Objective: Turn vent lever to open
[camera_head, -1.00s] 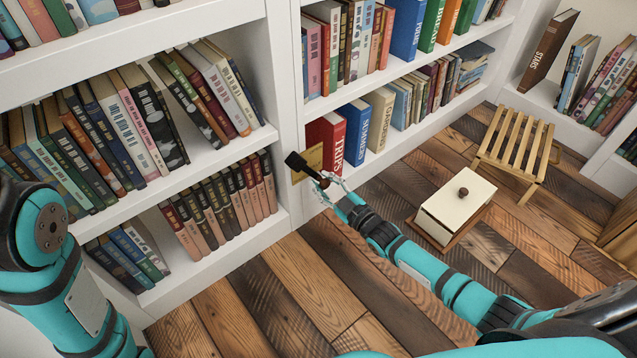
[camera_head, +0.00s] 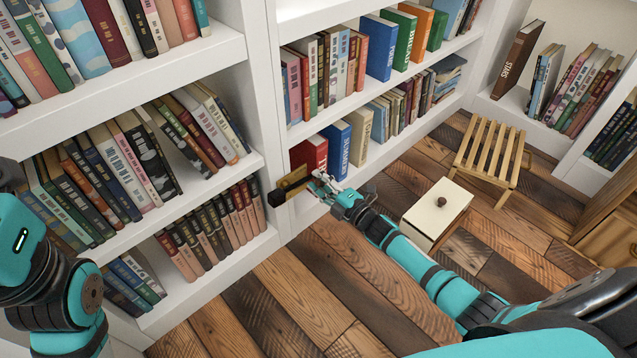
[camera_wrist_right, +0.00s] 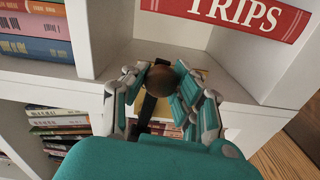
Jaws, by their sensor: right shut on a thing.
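The vent lever (camera_head: 280,196) is a dark bar in front of a brass plate (camera_head: 294,177) on the white upright between two bookcases. Its black end points left and slightly down in the head view. My right gripper (camera_head: 322,186) is at the bar's right end. In the right wrist view, the fingers of my right gripper (camera_wrist_right: 163,92) are closed around a brown round knob (camera_wrist_right: 160,80) on the lever. The dark bar runs down from the knob in that view, and the brass plate is mostly hidden behind the fingers. My left gripper is out of view.
Bookcases full of books fill the left and back. A red TRIPS book (camera_head: 309,154) stands on the shelf beside the lever. A cream box with a knob (camera_head: 436,210) and a slatted wooden stool (camera_head: 492,152) stand on the plank floor (camera_head: 285,290).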

